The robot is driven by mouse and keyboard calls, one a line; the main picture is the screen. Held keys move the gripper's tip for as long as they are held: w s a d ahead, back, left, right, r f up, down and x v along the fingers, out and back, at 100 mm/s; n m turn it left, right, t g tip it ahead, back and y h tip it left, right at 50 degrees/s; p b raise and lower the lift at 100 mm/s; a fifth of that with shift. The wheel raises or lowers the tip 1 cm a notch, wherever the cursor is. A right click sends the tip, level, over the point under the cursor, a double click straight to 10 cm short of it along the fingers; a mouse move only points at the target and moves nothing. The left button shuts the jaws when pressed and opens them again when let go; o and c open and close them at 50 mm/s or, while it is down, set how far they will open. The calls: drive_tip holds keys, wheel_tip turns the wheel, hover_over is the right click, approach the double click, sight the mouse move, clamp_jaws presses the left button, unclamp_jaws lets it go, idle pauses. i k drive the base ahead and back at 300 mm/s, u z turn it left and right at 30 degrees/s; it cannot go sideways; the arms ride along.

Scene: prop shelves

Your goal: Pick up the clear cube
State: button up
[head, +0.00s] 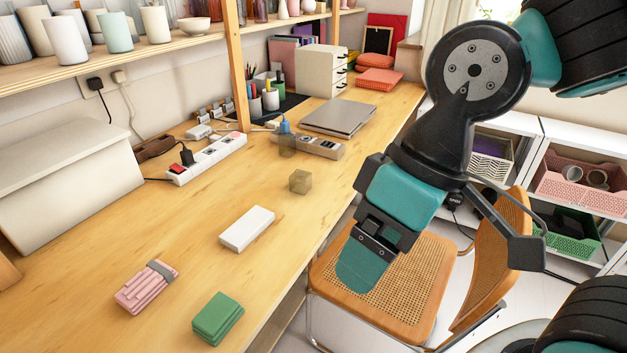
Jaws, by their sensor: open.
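The clear cube (300,181) is small and see-through, with the wood tone showing through it. It sits on the wooden desk (200,275), near the middle and toward the right edge. My gripper (362,272) is to the right of and nearer than the cube, over the chair seat past the desk edge, pointing down. It is open and seen from the side, so one teal finger hides most of the other. Nothing shows between the fingers, and the gripper is well apart from the cube.
A white block (247,229), a green stack (217,318) and a pink bundle (147,287) lie on the near desk. Behind the cube are a power strip (319,146) with a blue plug and a laptop (339,117). A cane chair (400,300) stands below my gripper.

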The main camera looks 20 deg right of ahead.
sight(300, 182)
drive_tip(key=z, duration=0.15)
drive_tip(key=k, duration=0.45)
drive_tip(key=u, duration=0.95)
drive_tip(key=i, duration=1.05)
drive_tip(key=z, duration=0.6)
